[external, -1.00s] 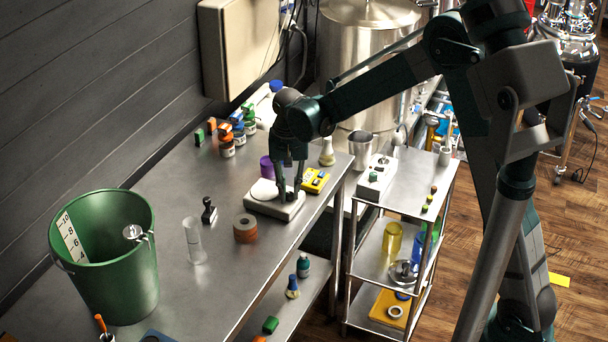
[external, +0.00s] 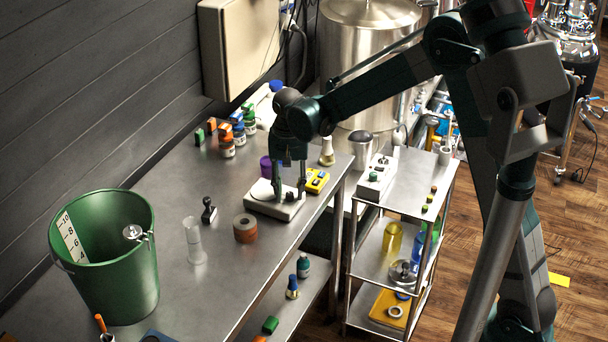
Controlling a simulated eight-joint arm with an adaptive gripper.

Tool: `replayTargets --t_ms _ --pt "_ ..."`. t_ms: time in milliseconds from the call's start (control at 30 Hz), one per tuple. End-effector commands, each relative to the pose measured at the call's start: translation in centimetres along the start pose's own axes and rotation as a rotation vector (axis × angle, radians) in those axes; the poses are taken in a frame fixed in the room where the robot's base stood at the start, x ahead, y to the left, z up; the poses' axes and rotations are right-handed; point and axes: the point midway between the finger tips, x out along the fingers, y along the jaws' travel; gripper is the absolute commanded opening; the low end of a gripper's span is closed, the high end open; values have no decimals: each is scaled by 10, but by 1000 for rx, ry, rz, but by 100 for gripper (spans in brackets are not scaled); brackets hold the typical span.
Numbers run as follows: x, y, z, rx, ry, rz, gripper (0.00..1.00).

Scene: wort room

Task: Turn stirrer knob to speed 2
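The stirrer (external: 275,207) is a low, pale box with a round, whitish top plate (external: 261,189), on the steel bench near its right edge. My gripper (external: 290,191) points straight down over the right part of the stirrer. Its two dark fingers stand apart, with a gap between them, and their tips are at or just above the stirrer's surface. I cannot make out the knob or its speed marks; the fingers or the small size hide them. I see nothing held between the fingers.
A yellow device (external: 316,181) lies close to the right of the stirrer, and a purple cup (external: 265,166) is behind it. An orange-brown tape roll (external: 245,229) and a black stamp-like item (external: 209,211) stand to the left. A steel cart (external: 399,197) is beyond the bench edge.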

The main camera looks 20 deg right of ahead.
Motion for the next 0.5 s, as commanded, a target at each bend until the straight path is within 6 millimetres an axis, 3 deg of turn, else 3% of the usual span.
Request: replayTargets --t_ms 267,500 --pt "-12 0 0 0 0 0 30" --pt "-42 0 0 0 0 0 30"
